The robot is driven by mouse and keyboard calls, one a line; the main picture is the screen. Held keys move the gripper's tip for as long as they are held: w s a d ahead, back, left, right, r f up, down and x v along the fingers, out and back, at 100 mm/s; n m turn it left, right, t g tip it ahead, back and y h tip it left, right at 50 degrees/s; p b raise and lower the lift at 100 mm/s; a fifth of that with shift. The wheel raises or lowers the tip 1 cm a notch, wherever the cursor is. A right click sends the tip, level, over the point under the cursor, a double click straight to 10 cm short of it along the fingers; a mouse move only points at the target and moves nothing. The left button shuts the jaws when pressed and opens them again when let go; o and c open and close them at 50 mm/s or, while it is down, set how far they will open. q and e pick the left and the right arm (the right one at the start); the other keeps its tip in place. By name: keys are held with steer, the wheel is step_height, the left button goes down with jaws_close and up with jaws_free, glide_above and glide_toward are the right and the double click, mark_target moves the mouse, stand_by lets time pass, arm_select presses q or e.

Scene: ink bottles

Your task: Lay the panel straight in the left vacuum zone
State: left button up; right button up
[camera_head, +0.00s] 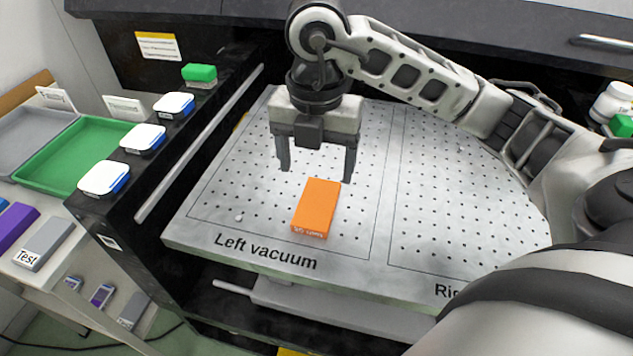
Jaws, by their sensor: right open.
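An orange panel (317,205), a small block with pale lettering on its near edge, lies in the left vacuum zone (215,200) of the perforated metal table. It sits right of the middle of the zone, near the front, and is turned a little against the zone's outline. My right gripper (317,174) is open above and just behind the panel, with its two fingers pointing down and apart. Nothing is between the fingers, and I see no contact with the panel. My left gripper is not in view.
The right vacuum zone (460,215) is bare; my right arm reaches over it. A metal rail (200,143) edges the table's left side.

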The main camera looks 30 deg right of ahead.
steer(key=shift+r+p, duration=0.3)
steer(key=shift+r, duration=1.6)
